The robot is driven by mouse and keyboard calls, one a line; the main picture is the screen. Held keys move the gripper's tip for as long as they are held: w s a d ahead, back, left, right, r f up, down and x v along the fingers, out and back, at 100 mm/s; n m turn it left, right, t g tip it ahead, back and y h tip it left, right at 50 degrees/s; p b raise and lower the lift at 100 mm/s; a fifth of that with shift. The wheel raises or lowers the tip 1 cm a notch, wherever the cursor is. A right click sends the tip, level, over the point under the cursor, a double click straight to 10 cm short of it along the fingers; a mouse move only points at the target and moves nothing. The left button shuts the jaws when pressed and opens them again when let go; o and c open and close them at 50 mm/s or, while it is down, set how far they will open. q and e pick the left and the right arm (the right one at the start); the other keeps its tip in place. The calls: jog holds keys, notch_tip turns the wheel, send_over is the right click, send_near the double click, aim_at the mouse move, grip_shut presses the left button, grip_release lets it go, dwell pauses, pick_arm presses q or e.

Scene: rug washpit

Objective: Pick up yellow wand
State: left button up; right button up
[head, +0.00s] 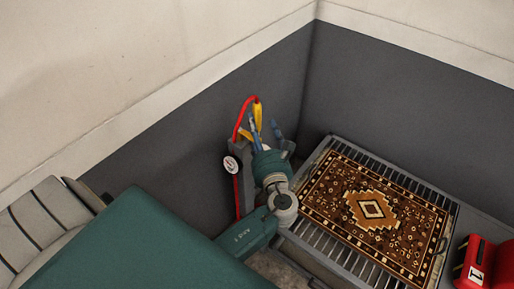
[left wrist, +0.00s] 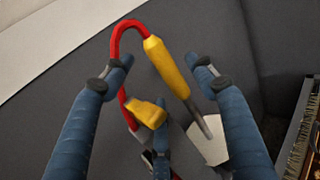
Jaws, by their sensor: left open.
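The yellow wand (head: 258,115) stands by the dark wall in the head view, with a red hose (head: 241,119) looping from its top. In the left wrist view the wand (left wrist: 166,66) is tilted, with a grey shaft running down to a pale flat part (left wrist: 208,146). My left gripper (head: 265,122) is open around the wand's upper part. In the left wrist view its blue fingers (left wrist: 163,68) are on either side of the yellow grip, with gaps showing. A second yellow piece (left wrist: 148,114) is lower, beside the hose. My right gripper is not in view.
A grey holder (head: 238,153) with a round gauge (head: 231,163) is beside my left gripper. A patterned brown rug (head: 400,229) lies on a slatted metal rack (head: 308,231) to the right. A red object marked 1 (head: 482,258) is at the lower right. Dark walls close the corner behind.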

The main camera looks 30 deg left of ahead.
aim_at(255, 116)
pick_arm(q)
jog(key=x, duration=0.4)
jog(key=shift+w+a+f, duration=0.1)
jog(key=shift+w+a, duration=0.1)
jog(key=shift+a, duration=0.2)
grip_shut()
